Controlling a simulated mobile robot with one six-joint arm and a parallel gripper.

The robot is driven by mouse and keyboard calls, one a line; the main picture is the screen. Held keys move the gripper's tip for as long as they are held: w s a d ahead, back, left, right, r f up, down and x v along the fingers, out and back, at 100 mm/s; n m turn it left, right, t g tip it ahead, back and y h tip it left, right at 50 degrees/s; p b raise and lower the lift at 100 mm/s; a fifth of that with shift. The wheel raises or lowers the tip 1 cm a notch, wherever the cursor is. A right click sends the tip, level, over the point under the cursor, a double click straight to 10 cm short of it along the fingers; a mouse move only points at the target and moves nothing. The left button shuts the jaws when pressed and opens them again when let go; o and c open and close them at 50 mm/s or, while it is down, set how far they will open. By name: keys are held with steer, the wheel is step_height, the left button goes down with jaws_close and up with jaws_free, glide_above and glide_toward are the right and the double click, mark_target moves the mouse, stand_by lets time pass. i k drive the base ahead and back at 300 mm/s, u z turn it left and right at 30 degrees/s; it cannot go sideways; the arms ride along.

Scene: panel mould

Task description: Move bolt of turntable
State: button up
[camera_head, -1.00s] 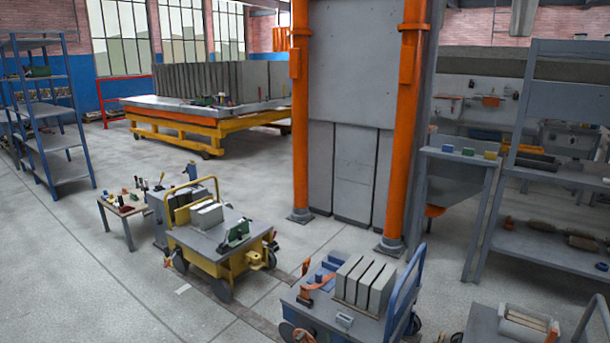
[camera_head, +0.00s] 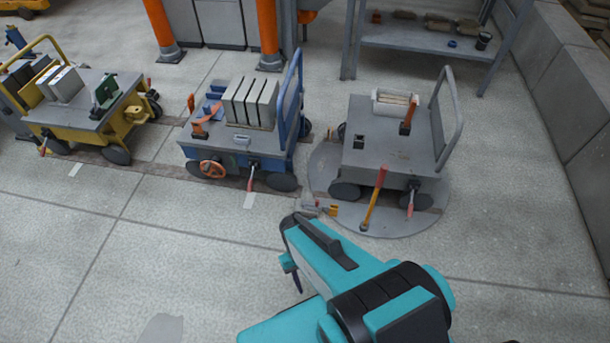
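The turntable (camera_head: 437,212) is a round grey plate set in the floor at right, under a grey cart. At its left edge is a small yellow-orange piece on a grey bar (camera_head: 328,209), which looks like the bolt; its exact position is too small to tell. A lever with a red grip and yellow shaft (camera_head: 374,200) stands tilted at the turntable's front. My teal and black arm fills the lower middle, in front of the turntable. A small teal and dark part (camera_head: 291,267) at its left may be my gripper; its fingers are not clear, and nothing is seen held.
The grey cart (camera_head: 390,148) stands on the turntable. A blue cart (camera_head: 236,143) with grey slabs and a yellow cart (camera_head: 80,120) stand to its left along a floor track. A shelf (camera_head: 420,38) is behind, and a grey block wall (camera_head: 570,100) at right. The front floor is clear.

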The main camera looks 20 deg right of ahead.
mark_target(318, 201)
steer(key=u, duration=0.45)
steer(key=k, duration=1.4)
steer(key=u, duration=0.9)
steer(key=i, duration=1.25)
steer(key=z, duration=0.45)
steer(key=i, duration=0.6)
steer(key=z, duration=0.25)
